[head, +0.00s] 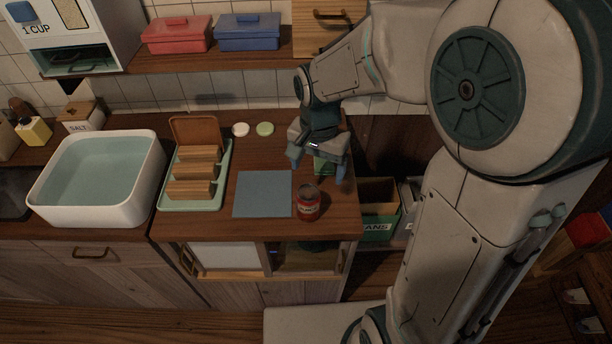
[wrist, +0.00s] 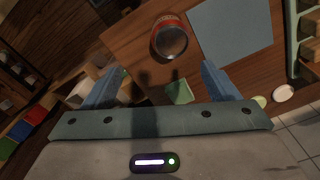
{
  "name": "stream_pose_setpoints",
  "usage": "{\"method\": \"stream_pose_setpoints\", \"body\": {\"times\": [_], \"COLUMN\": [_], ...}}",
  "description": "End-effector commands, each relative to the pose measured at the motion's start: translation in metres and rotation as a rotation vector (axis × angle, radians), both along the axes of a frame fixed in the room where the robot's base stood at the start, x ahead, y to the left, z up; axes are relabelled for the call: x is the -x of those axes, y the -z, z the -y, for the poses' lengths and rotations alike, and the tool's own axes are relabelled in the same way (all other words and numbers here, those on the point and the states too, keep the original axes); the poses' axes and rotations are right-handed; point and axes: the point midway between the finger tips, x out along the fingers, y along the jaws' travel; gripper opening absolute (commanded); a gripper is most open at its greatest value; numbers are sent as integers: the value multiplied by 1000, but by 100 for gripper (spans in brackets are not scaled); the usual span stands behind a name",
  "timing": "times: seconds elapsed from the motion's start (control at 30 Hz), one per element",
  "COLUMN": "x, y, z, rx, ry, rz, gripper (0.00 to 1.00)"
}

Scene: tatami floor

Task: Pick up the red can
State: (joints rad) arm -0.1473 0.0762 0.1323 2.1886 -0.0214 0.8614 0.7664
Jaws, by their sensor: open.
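The red can (head: 308,204) stands upright near the front right of the wooden counter, at the right edge of a blue-grey mat (head: 263,194). In the wrist view the red can (wrist: 169,38) shows beyond the fingertips, slightly left of the middle, its round top facing me. My gripper (head: 319,165) is above the counter, behind the can and apart from it. In the wrist view my gripper (wrist: 165,80) has its two blue fingers wide apart with nothing held between them.
A green item (head: 325,163) lies on the counter below my gripper. A green rack with wooden blocks (head: 163,200) and a white water basin (head: 95,215) stand to the left. A white lid and a green lid (head: 265,128) lie behind. A green bin (head: 380,227) is right of the counter.

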Motion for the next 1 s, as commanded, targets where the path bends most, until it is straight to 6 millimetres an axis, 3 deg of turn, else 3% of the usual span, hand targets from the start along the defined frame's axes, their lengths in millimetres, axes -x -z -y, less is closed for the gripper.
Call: {"method": "stream_pose_setpoints", "body": {"times": [0.17,0.5,1.0], "x": [-6,-5,-2], "y": [11,74,118], "z": [-11,-13,-19], "rx": [-1,-1,-1], "ry": [32,31,31], "rz": [-20,-22,-22], "gripper": [81,81,81]}}
